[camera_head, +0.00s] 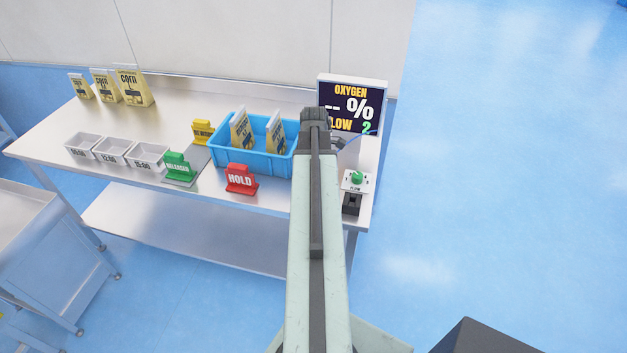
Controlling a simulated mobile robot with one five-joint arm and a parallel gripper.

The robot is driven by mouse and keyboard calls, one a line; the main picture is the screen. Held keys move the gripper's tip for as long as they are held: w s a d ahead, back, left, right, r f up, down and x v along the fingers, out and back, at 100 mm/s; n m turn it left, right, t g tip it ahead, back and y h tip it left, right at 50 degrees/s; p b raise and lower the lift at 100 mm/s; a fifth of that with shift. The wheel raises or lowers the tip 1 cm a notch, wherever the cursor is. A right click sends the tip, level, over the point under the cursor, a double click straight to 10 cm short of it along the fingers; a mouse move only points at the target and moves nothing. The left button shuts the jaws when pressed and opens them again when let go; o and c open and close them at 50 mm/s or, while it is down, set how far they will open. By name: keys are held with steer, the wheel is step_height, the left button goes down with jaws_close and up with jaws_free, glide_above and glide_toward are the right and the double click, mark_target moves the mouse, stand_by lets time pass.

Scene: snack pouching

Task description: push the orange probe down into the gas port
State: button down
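No orange probe shows; my arm covers part of the bench at the right, where the probe may be hidden. I cannot make out the gas port for certain. The oxygen display (350,96) stands at the bench's right end, reading "OXYGEN -- %" and "FLOW 2", partly behind my arm. A small panel with a green knob (357,177) marked "FLOW" sits at the front right, with a small dark block (351,203) in front of it. My arm reaches over the bench just left of these. My gripper's fingers are hidden beyond the dark end of the arm.
A blue crate (228,155) holding yellow pouches stands left of my arm. Red HOLD (241,179), green RELEASED (178,168) and yellow (203,131) signs stand around it. White trays (114,150) and corn pouches (133,86) are farther left. A steel cart (40,235) stands lower left.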

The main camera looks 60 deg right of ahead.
steer(key=shift+f+b, duration=0.35)
steer(key=shift+f, duration=0.05)
steer(key=c, duration=0.9)
jaws_free()
steer(key=shift+r, duration=0.1)
step_height(320, 180, up, 8)
steer(key=p, duration=0.8)
steer(key=shift+a, duration=0.1)
steer(key=shift+f, duration=0.2)
